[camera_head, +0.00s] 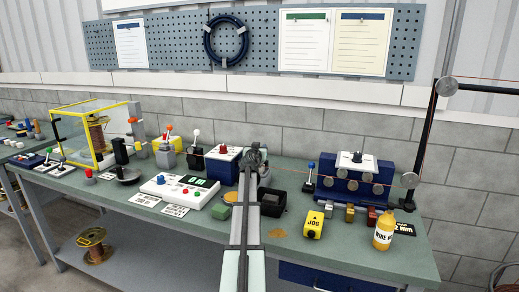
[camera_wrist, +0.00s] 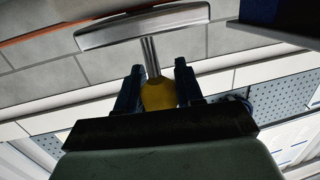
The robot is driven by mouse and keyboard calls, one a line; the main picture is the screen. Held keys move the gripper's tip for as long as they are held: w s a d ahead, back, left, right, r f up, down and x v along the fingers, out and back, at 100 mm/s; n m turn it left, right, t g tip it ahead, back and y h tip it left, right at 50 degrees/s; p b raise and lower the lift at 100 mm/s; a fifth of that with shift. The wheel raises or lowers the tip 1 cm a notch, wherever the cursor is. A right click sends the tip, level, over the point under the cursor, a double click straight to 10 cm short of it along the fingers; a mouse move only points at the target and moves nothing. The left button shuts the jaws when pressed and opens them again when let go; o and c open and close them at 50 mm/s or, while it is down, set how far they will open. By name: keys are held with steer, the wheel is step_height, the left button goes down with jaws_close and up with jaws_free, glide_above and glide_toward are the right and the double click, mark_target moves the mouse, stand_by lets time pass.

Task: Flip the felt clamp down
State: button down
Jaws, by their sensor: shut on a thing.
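In the wrist view, my gripper (camera_wrist: 159,84) has its two dark fingers shut on a yellow knob (camera_wrist: 159,96). The knob sits on the end of a short metal rod (camera_wrist: 151,57). The rod joins a silver bar (camera_wrist: 145,27), which looks like the felt clamp. In the head view, my gripper (camera_head: 254,160) is above the middle of the bench. My arm hides the knob and most of the clamp there, so its tilt is hard to tell.
A dark open box (camera_head: 272,203) stands right of my arm, and a blue unit with a red knob (camera_head: 222,165) to its left. A blue roller unit (camera_head: 352,185), yellow JOG box (camera_head: 314,225) and yellow bottle (camera_head: 383,232) are farther right. A thin orange wire crosses the bench.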

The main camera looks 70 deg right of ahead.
stand_by(0.7)
steer(key=c, duration=0.8)
jaws_free()
steer(key=shift+a, duration=0.1)
steer(key=shift+a, duration=0.1)
steer(key=a, duration=0.4)
steer(key=s+a, duration=0.1)
steer(key=a, duration=0.4)
steer(key=s+a+r, duration=0.1)
steer(key=a, duration=0.3)
steer(key=shift+a, duration=0.2)
